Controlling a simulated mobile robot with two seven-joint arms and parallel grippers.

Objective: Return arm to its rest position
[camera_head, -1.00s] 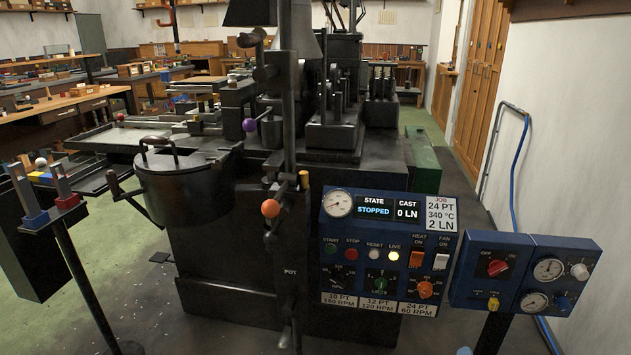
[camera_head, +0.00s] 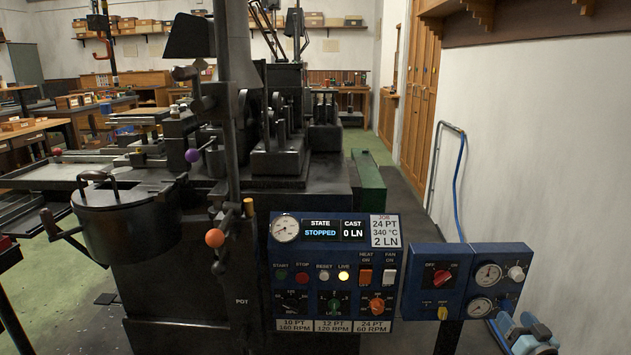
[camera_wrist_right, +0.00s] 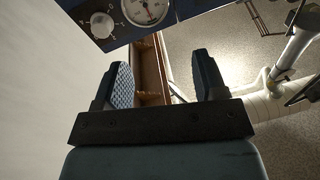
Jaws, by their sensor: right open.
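My right gripper (camera_wrist_right: 164,78) is open in the right wrist view, with two dark, ridged fingers apart and nothing between them. In the head view, part of my blue and white right arm or gripper (camera_head: 524,334) shows at the lower right edge, just below the small blue gauge box (camera_head: 487,278). My left gripper is not in view.
The dark type caster (camera_head: 190,270) carries a lidded pot (camera_head: 125,225) and a blue control panel (camera_head: 335,270) reading STOPPED. A blue hose (camera_head: 458,185) runs along the right wall. Open floor (camera_head: 410,215) lies between the machine and that wall.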

